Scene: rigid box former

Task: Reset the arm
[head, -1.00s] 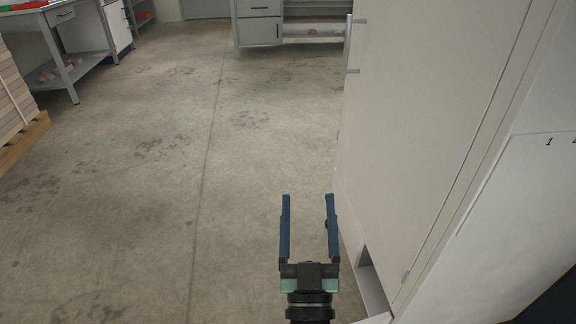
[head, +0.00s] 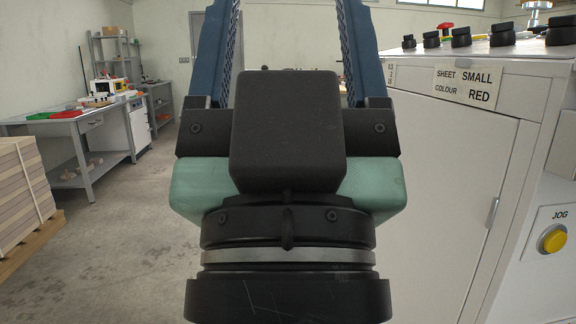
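My gripper (head: 288,45) fills the middle of the head view, close to the camera and pointing up. Its two blue fingers stand wide apart with a clear gap between them, and nothing shows in the gap. The fingertips run out of the top of the picture. The black wrist and pale green parts below the fingers hide part of the room behind.
A white machine cabinet (head: 450,150) stands close on the right, with a "SMALL RED" label (head: 465,86), black knobs (head: 461,37) and a yellow JOG button (head: 553,239). A stacked pallet (head: 22,192) and workbench (head: 85,125) stand left. Floor (head: 130,260) between is clear.

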